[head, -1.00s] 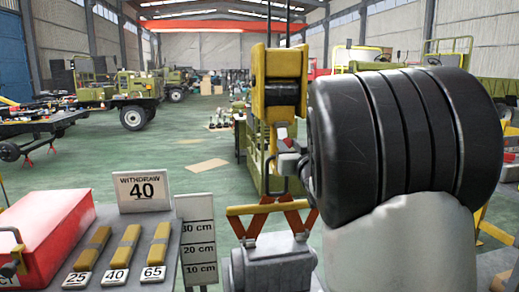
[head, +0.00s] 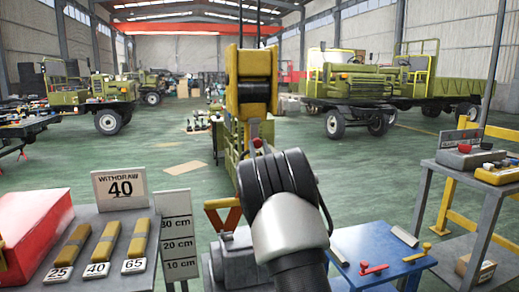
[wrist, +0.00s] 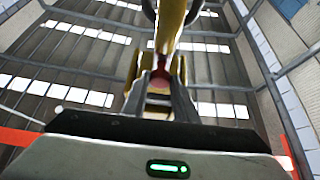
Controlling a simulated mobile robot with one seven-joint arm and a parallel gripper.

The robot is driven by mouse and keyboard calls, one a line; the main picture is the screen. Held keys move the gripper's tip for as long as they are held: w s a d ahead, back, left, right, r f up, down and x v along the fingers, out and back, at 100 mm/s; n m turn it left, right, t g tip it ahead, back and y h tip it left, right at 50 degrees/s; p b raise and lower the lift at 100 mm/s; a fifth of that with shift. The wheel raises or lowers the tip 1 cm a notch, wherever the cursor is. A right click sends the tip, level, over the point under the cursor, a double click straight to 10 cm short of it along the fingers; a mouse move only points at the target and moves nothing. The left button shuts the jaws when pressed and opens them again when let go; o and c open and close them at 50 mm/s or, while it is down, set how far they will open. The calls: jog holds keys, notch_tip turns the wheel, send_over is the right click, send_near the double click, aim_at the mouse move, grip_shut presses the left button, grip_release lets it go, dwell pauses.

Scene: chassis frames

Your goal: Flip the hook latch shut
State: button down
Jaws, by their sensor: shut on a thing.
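A yellow hook block (head: 252,95) with a dark sheave hangs in the middle of the head view. A small red part, apparently the hook latch (head: 257,143), shows just below it. In the wrist view the red latch (wrist: 160,77) sits between my fingertips, under a yellow piece of the hook (wrist: 171,35). My gripper (wrist: 160,84) is shut on this red part. In the head view my arm hides most of the gripper and the lower hook. I cannot tell whether the latch closes the hook's mouth.
A grey bench at left holds a red box (head: 30,232), several yellow-brown bars and a "WITHDRAW 40" sign (head: 120,189). A blue table (head: 370,245) with red and yellow handles stands at right, beside a grey shelf (head: 480,180). Green floor lies open behind.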

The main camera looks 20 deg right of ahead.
jog(key=shift+r, duration=0.1)
jog(key=c, duration=1.4)
grip_release()
jog(key=shift+w, duration=0.1)
jog(key=shift+c, duration=0.2)
jog(key=v, duration=1.7)
jog(key=shift+p, duration=0.35)
